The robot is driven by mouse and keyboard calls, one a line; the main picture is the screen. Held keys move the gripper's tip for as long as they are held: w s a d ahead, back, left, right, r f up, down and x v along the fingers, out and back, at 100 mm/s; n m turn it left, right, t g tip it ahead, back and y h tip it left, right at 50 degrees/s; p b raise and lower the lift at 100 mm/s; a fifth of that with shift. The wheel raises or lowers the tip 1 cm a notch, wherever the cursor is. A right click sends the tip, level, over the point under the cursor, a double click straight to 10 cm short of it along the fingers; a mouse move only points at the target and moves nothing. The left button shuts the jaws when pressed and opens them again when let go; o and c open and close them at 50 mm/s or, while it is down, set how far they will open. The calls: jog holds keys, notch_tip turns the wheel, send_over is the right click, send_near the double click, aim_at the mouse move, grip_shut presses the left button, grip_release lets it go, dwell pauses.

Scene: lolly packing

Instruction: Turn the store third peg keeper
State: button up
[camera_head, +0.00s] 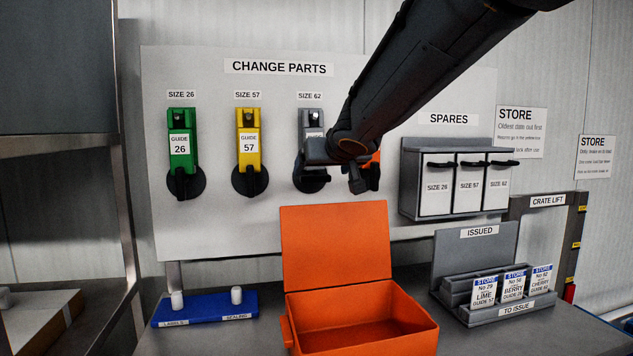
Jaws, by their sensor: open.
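The change parts board (215,225) carries a row of guides on pegs, each with a black keeper at its lower end. The third from the left hangs under SIZE 62: a grey guide (311,117) with a black keeper (310,184). My arm comes down from the upper right and hides part of this guide. My gripper (338,168) is open, in front of the board by the third keeper's upper right. I cannot tell whether it touches the keeper. I see nothing held between the fingers.
The green guide (181,128) and yellow guide (248,120) hang to the left; an orange part (375,158) shows behind my gripper. An open orange box (335,248) stands below. Right are the spares cabinet (405,180) and the issue rack (487,318) with cards.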

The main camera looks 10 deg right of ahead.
aim_at(316, 176)
jog(key=b+x, duration=0.2)
jog(key=x, duration=0.4)
jog(key=shift+w+f, duration=0.15)
jog(key=shift+w, duration=0.05)
jog(key=c, duration=1.1)
jog(key=shift+o, duration=0.2)
